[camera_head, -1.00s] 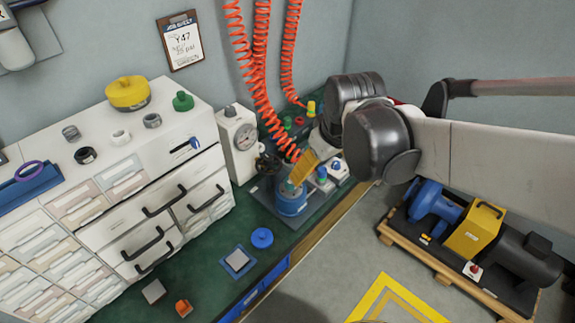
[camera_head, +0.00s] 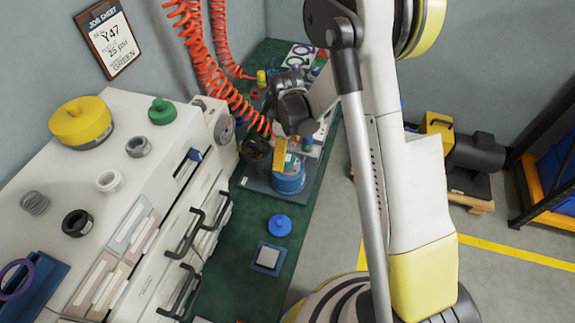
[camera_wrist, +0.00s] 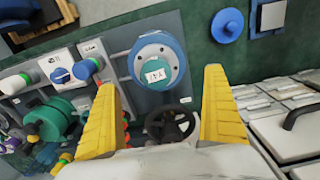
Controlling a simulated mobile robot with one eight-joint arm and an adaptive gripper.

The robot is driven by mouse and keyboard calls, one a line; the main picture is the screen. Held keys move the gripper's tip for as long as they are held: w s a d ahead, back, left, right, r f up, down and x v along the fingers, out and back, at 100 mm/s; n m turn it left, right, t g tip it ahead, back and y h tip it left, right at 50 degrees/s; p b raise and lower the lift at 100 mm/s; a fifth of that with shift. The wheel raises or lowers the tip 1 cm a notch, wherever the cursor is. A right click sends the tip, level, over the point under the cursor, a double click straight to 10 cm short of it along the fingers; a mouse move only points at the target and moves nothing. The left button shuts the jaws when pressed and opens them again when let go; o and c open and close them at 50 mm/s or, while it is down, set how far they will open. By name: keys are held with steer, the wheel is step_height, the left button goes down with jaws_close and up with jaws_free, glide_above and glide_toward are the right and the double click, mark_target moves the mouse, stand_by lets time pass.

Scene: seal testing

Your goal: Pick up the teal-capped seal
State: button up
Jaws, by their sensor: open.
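A teal-capped seal (camera_wrist: 154,67) with a small white label sits in the blue round fixture (camera_wrist: 176,44) in the wrist view. The label's text is too small to read surely. My gripper (camera_wrist: 159,82) is open, its yellow fingers on either side of the teal cap in the picture, with nothing between them held. In the head view the blue fixture (camera_head: 288,180) stands on the green bench, and a yellow finger of my gripper (camera_head: 280,155) is just above it. My arm and gripper hide most of the cap there, and the height gap is hard to tell.
A black handwheel (camera_wrist: 171,125) is close to the fixture. A dial gauge box (camera_head: 222,125), orange coiled hoses (camera_head: 200,65) and a white drawer cabinet (camera_head: 140,185) stand beside it. A blue-capped piece (camera_head: 279,225) and a square pad (camera_head: 267,257) lie on the bench.

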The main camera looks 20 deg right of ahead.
mark_target(288, 164)
steer(key=f+b, duration=0.1)
steer(key=f, duration=0.1)
steer(key=f+b, duration=0.1)
steer(key=f, duration=0.1)
steer(key=f+b, duration=0.1)
steer(key=f, duration=0.2)
steer(key=shift+w+d+f, duration=0.1)
steer(key=shift+w+d, duration=0.05)
steer(key=shift+d, duration=0.15)
steer(key=c, duration=1.6)
